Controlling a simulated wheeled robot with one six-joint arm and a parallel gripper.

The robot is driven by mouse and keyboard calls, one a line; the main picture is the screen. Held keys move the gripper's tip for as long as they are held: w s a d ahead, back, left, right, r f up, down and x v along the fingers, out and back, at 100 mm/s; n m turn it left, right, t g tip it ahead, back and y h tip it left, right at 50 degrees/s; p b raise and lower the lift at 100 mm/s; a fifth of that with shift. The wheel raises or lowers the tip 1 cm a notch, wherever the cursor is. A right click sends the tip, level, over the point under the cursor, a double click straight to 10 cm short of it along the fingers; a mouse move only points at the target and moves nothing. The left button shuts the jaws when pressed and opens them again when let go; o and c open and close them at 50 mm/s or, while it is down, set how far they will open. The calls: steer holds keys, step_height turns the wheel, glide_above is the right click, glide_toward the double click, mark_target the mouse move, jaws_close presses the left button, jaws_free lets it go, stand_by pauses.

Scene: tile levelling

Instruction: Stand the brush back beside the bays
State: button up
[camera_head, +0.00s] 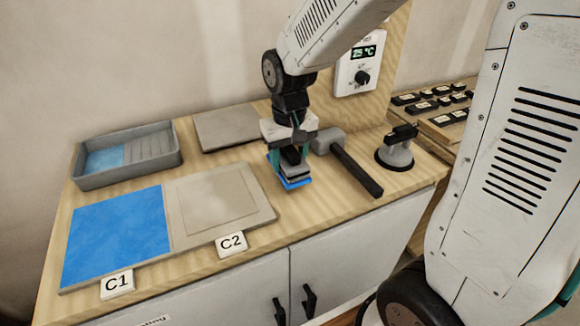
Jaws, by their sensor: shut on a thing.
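My gripper (290,150) points down over the counter, just right of the bays. It is shut on the brush (293,182), whose grey head with a blue lower face shows under the fingers. The brush is upright, at or just above the wood; I cannot tell whether it touches. Its upper part is hidden by the gripper. Bay C1 (118,233) is covered in blue. Bay C2 (212,203) shows a bare beige-grey surface.
A mallet (357,172) lies close to the right of the brush. A suction cup holder (395,154) stands farther right. A grey tray (150,152) with blue in it sits back left, and a flat grey tile (228,127) lies at the back. The labels (117,284) stand at the front edge.

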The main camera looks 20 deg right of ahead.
steer(key=shift+w+d+f, duration=0.15)
steer(key=shift+w+d, duration=0.15)
steer(key=shift+w, duration=0.1)
steer(key=shift+f, duration=1.65)
steer(key=shift+f, duration=0.1)
steer(key=shift+f, duration=0.15)
steer(key=o, duration=1.2)
